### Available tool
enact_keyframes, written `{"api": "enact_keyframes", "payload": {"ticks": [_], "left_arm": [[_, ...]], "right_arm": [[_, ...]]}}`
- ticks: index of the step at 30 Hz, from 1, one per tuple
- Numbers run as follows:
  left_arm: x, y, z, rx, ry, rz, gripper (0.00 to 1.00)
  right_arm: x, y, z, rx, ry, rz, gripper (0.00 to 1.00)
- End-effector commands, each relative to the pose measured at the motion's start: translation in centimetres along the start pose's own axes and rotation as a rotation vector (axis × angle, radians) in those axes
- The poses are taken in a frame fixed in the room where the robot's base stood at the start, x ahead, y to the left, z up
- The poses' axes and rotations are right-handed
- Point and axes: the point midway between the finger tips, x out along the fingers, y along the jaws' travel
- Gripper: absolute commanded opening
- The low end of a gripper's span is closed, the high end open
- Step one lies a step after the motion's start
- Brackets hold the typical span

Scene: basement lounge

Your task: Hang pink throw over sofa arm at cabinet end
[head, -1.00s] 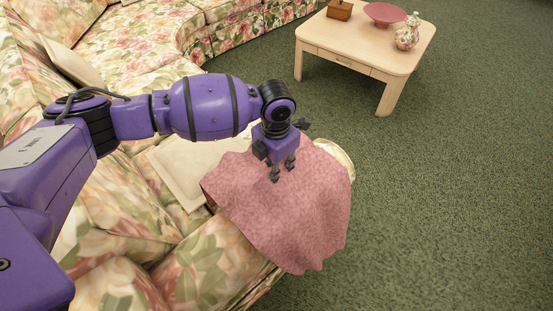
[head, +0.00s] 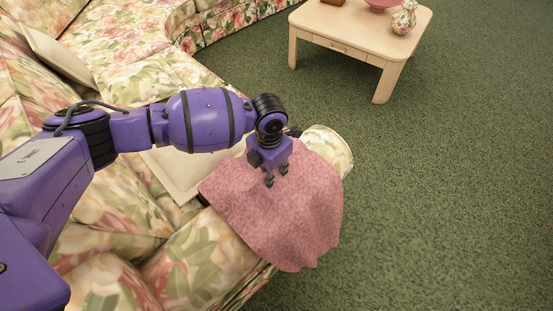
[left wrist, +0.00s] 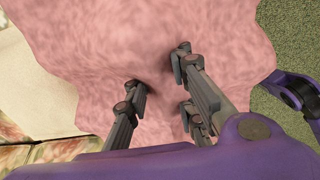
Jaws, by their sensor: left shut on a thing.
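The pink throw (head: 285,215) lies draped across the floral sofa arm (head: 203,252), with its lower edge hanging down on the carpet side. My left gripper (head: 276,180) is above the throw's upper part, fingers pointing down onto the cloth. In the left wrist view the throw (left wrist: 150,40) fills most of the picture, and the fingers of my left gripper (left wrist: 160,85) meet the cloth at a fold between them, shut on it. The cabinet is not in these views. My right gripper is not in view.
A pale wooden coffee table (head: 365,25) stands on the green carpet at the back, holding a pink bowl (head: 381,4) and a patterned vase (head: 404,18). A cream cushion (head: 180,170) lies on the seat beside the throw. Carpet (head: 450,180) at right is clear.

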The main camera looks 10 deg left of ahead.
Motion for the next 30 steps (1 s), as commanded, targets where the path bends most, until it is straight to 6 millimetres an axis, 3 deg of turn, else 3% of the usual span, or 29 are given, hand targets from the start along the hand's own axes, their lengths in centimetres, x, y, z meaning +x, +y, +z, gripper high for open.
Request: {"api": "enact_keyframes", "payload": {"ticks": [2, 3, 8, 20, 30], "left_arm": [[-0.1, 0.0, 0.1, 0.0, -0.001, 0.0, 0.0], [-0.1, 0.0, 0.1, 0.0, -0.001, 0.0, 0.24], [-0.1, 0.0, 0.0, 0.0, -0.001, 0.0, 0.45], [-0.7, 0.0, 0.0, 0.0, -0.001, 0.0, 0.45], [-7.4, 0.1, 0.1, 0.001, -0.004, 0.002, 0.45]], "right_arm": [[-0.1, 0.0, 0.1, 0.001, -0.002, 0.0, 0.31], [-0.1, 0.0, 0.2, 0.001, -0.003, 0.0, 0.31], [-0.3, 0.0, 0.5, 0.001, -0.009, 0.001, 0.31], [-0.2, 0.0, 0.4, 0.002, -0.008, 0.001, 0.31], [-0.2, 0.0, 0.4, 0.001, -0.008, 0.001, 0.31]]}}
